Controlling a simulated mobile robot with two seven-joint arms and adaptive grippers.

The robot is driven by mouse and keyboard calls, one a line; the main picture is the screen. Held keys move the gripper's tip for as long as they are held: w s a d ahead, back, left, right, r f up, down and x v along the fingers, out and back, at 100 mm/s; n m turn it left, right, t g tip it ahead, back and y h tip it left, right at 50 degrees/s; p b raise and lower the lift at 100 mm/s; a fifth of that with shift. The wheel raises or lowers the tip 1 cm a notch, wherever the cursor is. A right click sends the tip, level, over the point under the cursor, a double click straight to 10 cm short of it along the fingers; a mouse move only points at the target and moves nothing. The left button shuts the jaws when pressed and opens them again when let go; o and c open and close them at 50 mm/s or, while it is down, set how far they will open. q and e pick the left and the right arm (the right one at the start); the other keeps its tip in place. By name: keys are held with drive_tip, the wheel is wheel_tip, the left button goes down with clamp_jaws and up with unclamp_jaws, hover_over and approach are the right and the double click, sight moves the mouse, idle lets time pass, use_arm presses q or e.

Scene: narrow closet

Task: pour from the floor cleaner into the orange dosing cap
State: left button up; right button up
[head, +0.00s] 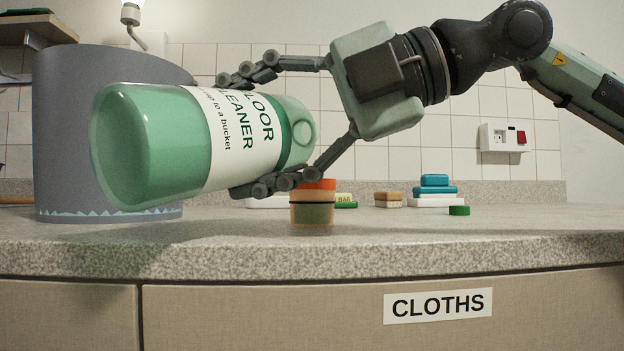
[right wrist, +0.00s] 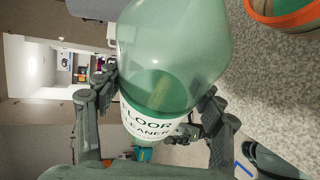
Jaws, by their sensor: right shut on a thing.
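The floor cleaner (head: 165,145) is a translucent green bottle with a white label. It lies nearly horizontal in the air, its base to the left and its narrower top end to the right in the head view. My right gripper (head: 270,128) is shut around it near the top end; the bottle also fills the middle of the right wrist view (right wrist: 175,50). The orange dosing cap (head: 316,184) stands upright on the counter below the gripper, with green showing inside up to about a dark line. Its orange rim (right wrist: 285,22) shows in the right wrist view. The bottle's mouth is not clearly visible.
A large grey bucket (head: 75,75) stands behind the bottle at left. The counter front (head: 450,235) is clear.

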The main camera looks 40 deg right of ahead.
drive_tip(key=shift+r, duration=0.2)
idle(0.5)
drive_tip(key=shift+r+m+y, duration=0.3)
drive_tip(key=shift+r+m, duration=0.1)
idle(0.7)
